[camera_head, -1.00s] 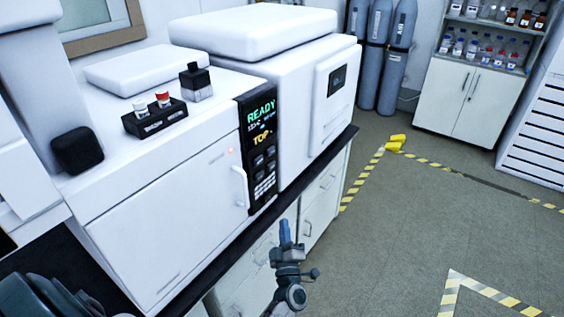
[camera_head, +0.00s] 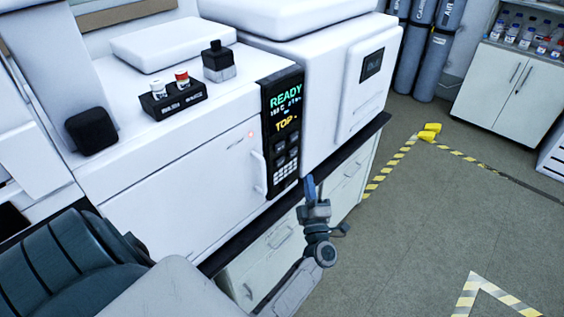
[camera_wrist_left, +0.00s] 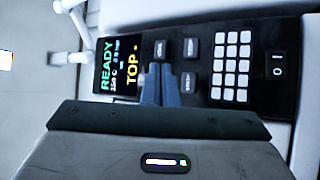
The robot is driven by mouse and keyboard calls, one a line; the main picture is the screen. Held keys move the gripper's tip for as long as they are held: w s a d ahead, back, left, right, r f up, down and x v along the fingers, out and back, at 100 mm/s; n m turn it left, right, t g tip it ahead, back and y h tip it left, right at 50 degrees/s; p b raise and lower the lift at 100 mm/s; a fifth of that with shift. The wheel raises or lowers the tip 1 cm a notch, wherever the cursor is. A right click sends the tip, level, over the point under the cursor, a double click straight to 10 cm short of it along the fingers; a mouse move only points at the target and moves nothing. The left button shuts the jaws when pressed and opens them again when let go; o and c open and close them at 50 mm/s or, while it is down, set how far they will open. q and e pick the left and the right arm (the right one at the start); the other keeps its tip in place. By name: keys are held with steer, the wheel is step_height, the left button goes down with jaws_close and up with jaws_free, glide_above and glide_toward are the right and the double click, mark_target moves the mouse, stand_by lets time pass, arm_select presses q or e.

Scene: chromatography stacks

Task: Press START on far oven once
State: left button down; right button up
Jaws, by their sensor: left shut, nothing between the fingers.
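A white oven (camera_head: 180,195) stands on the bench with a black control panel (camera_head: 268,112) on its front right. Its screen reads READY and TOP in green and yellow. The panel also shows sideways in the left wrist view (camera_wrist_left: 207,92), with several dark grey buttons beside the screen and a white keypad (camera_wrist_left: 232,66). Button labels are too small to read surely. My left gripper (camera_head: 309,182) is shut and empty in front of the panel's right side. In the left wrist view its blue fingertips (camera_wrist_left: 160,70) overlap the button area and partly hide it; contact cannot be told. My right gripper is not in view.
A second white unit (camera_head: 330,95) adjoins the panel on the right. A black vial rack (camera_head: 174,102) and a dark bottle (camera_head: 218,62) stand on the oven. A door handle (camera_head: 258,172) sticks out left of the panel. The floor at right (camera_head: 440,210) is open.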

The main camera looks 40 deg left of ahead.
mark_target(284, 158)
arm_select(q)
steer(key=a, duration=0.7)
steer(key=shift+w+a+p, duration=0.15)
steer(key=shift+w+p, duration=0.1)
steer(key=shift+p, duration=0.1)
stand_by(0.7)
steer(key=shift+a, duration=0.1)
stand_by(0.9)
steer(key=shift+a, duration=0.35)
steer(key=shift+a, duration=0.4)
stand_by(0.6)
stand_by(0.3)
steer(key=shift+d, duration=0.9)
